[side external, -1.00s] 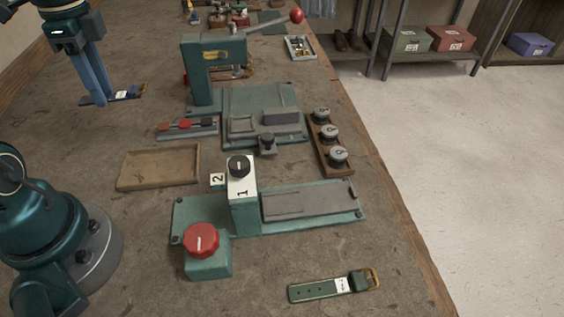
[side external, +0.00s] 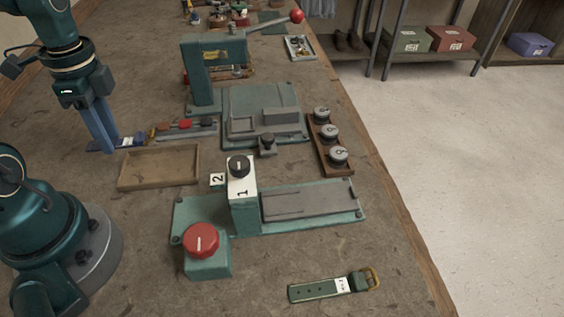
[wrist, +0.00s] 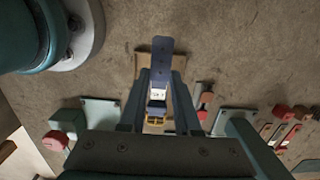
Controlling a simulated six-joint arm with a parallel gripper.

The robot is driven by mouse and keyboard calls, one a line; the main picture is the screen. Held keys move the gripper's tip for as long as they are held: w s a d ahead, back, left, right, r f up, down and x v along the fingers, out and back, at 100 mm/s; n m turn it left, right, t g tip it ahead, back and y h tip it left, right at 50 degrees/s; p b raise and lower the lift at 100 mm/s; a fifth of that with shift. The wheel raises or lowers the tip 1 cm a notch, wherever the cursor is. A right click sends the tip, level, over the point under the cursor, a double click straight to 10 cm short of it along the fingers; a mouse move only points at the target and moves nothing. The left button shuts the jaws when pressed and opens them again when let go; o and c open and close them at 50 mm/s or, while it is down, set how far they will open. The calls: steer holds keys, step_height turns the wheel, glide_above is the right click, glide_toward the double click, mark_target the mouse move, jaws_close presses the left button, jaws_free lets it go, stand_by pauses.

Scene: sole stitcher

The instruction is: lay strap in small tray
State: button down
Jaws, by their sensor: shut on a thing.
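My gripper (side external: 108,147) is shut on a blue strap (side external: 134,140) with a white label and a brass buckle. In the side view the strap is just beyond the back-left edge of the shallow wooden tray (side external: 158,168), seemingly above the bench. The tray looks empty. In the wrist view the strap (wrist: 161,47) sticks out between the fingers (wrist: 160,88), its buckle end nearer the camera. Part of the tray (wrist: 142,66) shows behind it. A green strap (side external: 318,288) with a brass buckle lies on the bench at the front.
A teal fixture with a red knob (side external: 201,240) and a grey plate (side external: 310,199) stands right of the tray. A teal press (side external: 203,75) stands behind. A rack of small coloured pieces (side external: 186,128) lies close to the held strap. Bare bench lies left of the tray.

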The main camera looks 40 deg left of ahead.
mark_target(152, 169)
steer(key=w+d+f, duration=0.3)
steer(key=shift+w+d, duration=0.15)
steer(key=shift+d, duration=0.05)
steer(key=shift+f, duration=1.95)
steer(key=shift+f, duration=0.65)
steer(key=c, duration=0.6)
jaws_free()
steer(key=r, duration=1.3)
steer(key=shift+w+d, duration=0.25)
steer(key=shift+w, duration=0.05)
steer(key=shift+d+r, duration=0.15)
steer(key=shift+r, duration=0.1)
steer(key=shift+s+d+r+n+t, duration=0.55)
steer(key=shift+d+n+t, duration=0.45)
steer(key=shift+d+n, duration=0.45)
steer(key=shift+s+d+r+n+t, duration=0.4)
steer(key=shift+s+d+n+t, duration=0.3)
steer(key=shift+d+n+t, duration=0.65)
steer(key=shift+s+d+r+n+t, duration=0.45)
steer(key=shift+s+d+n+t, duration=0.2)
steer(key=shift+d+n, duration=0.8)
